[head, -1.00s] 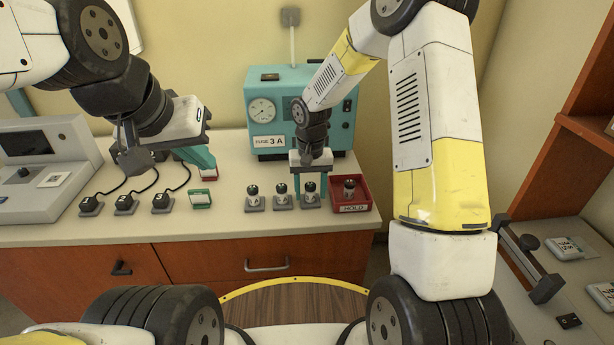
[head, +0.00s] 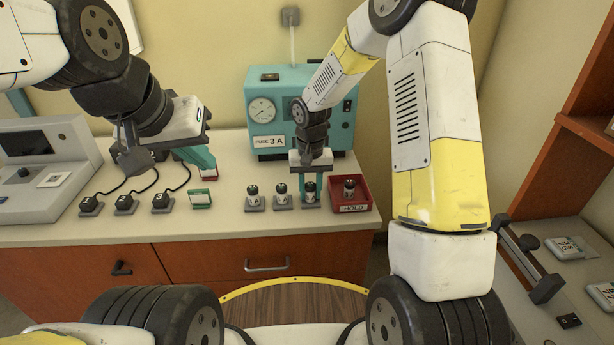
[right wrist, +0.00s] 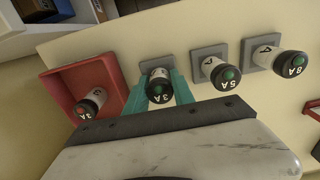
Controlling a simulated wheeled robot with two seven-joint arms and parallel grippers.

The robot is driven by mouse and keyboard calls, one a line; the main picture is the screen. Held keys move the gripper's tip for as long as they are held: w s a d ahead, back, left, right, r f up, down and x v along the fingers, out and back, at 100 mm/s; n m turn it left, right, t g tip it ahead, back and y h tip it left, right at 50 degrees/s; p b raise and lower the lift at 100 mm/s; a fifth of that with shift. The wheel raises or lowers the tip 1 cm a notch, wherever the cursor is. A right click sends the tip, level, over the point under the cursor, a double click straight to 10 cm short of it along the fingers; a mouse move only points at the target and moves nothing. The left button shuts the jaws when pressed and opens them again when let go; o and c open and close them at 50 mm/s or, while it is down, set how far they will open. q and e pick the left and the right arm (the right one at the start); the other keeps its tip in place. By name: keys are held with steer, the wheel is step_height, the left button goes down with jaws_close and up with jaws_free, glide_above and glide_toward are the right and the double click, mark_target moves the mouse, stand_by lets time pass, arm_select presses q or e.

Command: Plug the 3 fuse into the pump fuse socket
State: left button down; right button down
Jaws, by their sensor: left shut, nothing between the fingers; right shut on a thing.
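The 3 A fuse (right wrist: 159,88), with a black, green-centred cap marked 3A, stands upright in a grey holder, rightmost of a row in the head view (head: 310,190). My right gripper (right wrist: 162,92) is shut on it, a teal finger on each side; it also shows in the head view (head: 311,186). The teal pump box (head: 290,95) with a gauge and a "FUSE 3 A" label (head: 269,142) stands behind; I cannot make out its fuse socket. My left gripper (head: 208,170) is shut and empty over the left part of the counter.
The 5A fuse (right wrist: 223,75) and 8A fuse (right wrist: 287,63) stand in holders beside it. A red HOLD tray (head: 351,208) on the right contains another fuse (head: 349,187) with a red-centred cap. Several black cabled plugs (head: 125,203) lie left.

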mark_target(311, 185)
steer(key=shift+r, duration=3)
